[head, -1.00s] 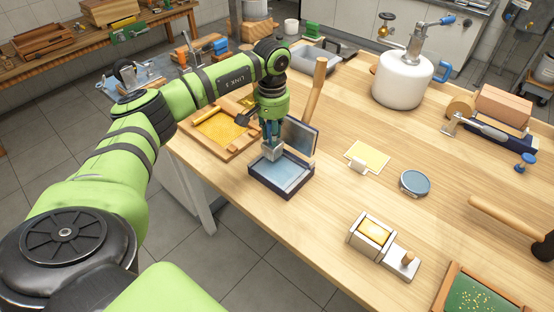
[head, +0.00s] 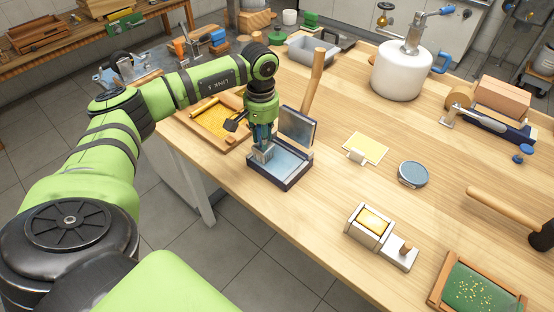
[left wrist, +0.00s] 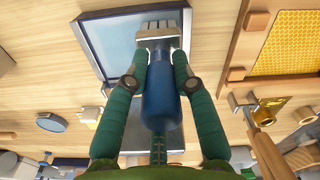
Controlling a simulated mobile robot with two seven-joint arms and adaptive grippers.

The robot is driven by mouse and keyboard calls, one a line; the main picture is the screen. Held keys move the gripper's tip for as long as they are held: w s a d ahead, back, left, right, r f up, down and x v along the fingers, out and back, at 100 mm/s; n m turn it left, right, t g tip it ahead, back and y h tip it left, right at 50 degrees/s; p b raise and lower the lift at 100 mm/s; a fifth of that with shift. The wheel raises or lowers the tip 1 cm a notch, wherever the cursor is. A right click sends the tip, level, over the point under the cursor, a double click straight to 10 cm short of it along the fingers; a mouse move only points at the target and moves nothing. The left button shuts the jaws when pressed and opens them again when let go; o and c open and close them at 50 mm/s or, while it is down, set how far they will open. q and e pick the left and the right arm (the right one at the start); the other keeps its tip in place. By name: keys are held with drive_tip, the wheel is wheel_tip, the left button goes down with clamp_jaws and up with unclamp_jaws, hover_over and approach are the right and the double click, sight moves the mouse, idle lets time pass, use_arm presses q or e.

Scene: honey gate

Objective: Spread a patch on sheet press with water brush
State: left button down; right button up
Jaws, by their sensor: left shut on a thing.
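My left gripper (head: 262,135) is shut on the blue handle of the water brush (left wrist: 161,95). The brush points down, and its pale bristle head (head: 264,154) is over the left part of the sheet press's pale blue plate. I cannot tell whether the bristles touch it. The sheet press (head: 282,183) has a dark blue frame and stands open near the table's front left edge. Its lid (head: 298,126) is raised at the back, with a long wooden handle (head: 313,82) standing up. In the left wrist view, the press frame (left wrist: 90,45) lies behind the brush. My right gripper is not in view.
A honeycomb frame (head: 209,120) lies left of the press. A yellow sheet (head: 366,147), a round blue-lidded tin (head: 412,174) and a metal box with a yellow block (head: 373,222) lie to the right. A white canister (head: 400,72) stands at the back. Bare table separates them.

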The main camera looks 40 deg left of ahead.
use_arm(q)
drive_tip(key=shift+f, duration=0.2)
idle(0.3)
idle(0.4)
drive_tip(key=d, duration=0.7)
drive_tip(key=shift+s, duration=0.3)
drive_tip(key=shift+r, duration=1.15)
drive_tip(key=c, duration=1.9)
unclamp_jaws()
clamp_jaws()
drive_tip(key=w, duration=0.3)
drive_tip(key=shift+w+d+f, duration=0.1)
drive_tip(key=shift+w+f, duration=0.1)
drive_tip(key=shift+f, duration=0.05)
drive_tip(key=shift+w, duration=0.1)
